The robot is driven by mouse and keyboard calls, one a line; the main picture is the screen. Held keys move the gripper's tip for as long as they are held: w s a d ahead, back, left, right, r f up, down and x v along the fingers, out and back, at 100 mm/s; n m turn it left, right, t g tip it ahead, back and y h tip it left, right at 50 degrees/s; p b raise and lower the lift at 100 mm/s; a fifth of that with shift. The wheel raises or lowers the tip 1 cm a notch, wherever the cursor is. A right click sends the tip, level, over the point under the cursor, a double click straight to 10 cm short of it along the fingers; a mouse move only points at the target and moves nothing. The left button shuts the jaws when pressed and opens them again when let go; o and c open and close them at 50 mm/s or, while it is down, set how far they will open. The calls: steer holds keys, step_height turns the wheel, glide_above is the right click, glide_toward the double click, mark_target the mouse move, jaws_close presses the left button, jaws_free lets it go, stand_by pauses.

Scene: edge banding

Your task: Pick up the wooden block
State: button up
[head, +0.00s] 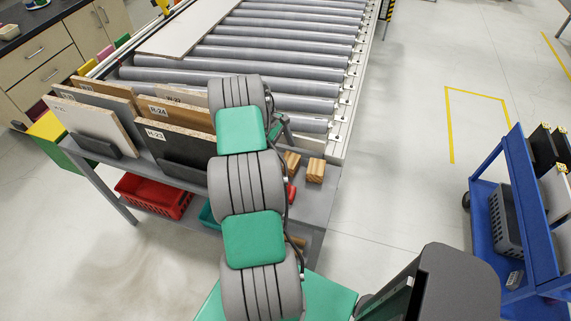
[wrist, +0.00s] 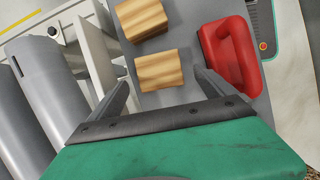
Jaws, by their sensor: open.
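Two light wooden blocks with striped grain lie on a grey shelf top. In the wrist view the nearer wooden block (wrist: 162,72) sits ahead of and between the fingers of my gripper (wrist: 161,82). The other wooden block (wrist: 141,19) lies beyond it, a small gap away. My gripper is open, with one finger on each side of the nearer block's lower edge; I cannot tell its height above it. In the head view one wooden block (head: 316,170) shows at the shelf's right end and another (head: 293,161) is partly hidden by my arm.
A red handled object (wrist: 232,55) lies close to the right finger. Labelled boards (head: 180,145) stand in racks on the grey shelf (head: 319,205). A roller conveyor (head: 285,40) runs behind. A blue cart (head: 530,200) stands at right, with clear floor between.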

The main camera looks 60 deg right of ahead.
mark_target(288, 159)
steer(key=b+x, duration=0.3)
steer(key=x, duration=0.2)
steer(key=shift+s+f, duration=0.15)
steer(key=shift+f, duration=0.15)
steer(key=shift+c, duration=0.4)
steer(key=shift+r, duration=0.1)
steer(key=c, duration=1.5)
